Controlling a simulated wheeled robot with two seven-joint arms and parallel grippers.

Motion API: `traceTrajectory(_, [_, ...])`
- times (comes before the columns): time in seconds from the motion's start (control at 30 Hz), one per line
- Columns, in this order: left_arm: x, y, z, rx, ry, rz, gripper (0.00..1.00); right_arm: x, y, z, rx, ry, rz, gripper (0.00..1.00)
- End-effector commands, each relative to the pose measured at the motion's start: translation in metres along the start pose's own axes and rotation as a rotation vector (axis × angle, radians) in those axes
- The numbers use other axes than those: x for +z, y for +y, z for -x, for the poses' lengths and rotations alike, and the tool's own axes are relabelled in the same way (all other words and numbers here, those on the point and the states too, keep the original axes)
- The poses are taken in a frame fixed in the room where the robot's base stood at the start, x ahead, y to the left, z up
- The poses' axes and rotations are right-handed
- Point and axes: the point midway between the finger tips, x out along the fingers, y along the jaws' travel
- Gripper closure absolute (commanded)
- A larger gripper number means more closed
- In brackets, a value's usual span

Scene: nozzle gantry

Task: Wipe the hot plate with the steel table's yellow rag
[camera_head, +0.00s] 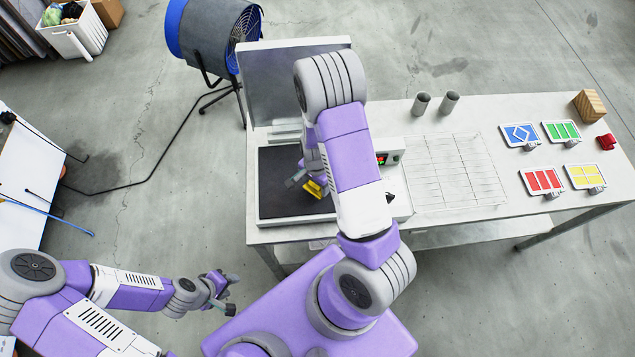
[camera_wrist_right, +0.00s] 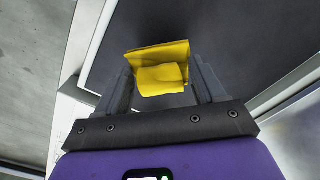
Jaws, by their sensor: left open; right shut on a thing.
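The yellow rag (camera_head: 314,189) is in my right gripper (camera_head: 308,184), over the dark hot plate (camera_head: 278,187) on the table's left end. In the right wrist view the folded yellow rag (camera_wrist_right: 160,68) sits between the two fingers of my right gripper (camera_wrist_right: 162,88), which is shut on it. The dark hot plate surface (camera_wrist_right: 230,40) lies beyond the rag. I cannot tell whether the rag touches the plate. My right arm hides part of the plate's right side. My left gripper (camera_head: 226,292) is open and empty, out over the floor left of my base.
The hot plate's raised panel (camera_head: 280,75) stands behind it. A control box with a lit display (camera_head: 382,160) is to its right. Further right are a wire rack (camera_head: 455,170), two grey cylinders (camera_head: 421,104), coloured cards (camera_head: 541,180) and a wooden block (camera_head: 589,106). A fan (camera_head: 215,40) stands behind.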

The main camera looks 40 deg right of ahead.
Motion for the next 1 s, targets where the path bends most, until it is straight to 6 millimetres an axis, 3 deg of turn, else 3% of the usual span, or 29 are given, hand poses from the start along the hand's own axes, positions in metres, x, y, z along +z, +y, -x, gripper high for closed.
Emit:
traceTrajectory(0.37, [0.001, 0.010, 0.026, 0.000, 0.000, 0.000, 0.57, 0.000, 0.001, 0.035, 0.004, -0.001, -0.001, 0.64])
traceTrajectory(0.6, [0.001, 0.008, 0.022, 0.000, 0.000, 0.000, 0.57, -0.002, 0.003, 0.052, 0.003, -0.001, -0.007, 0.64])
traceTrajectory(1.0, [0.001, 0.008, 0.022, 0.000, 0.000, 0.000, 0.57, -0.002, 0.004, 0.056, 0.004, -0.002, -0.010, 0.64])
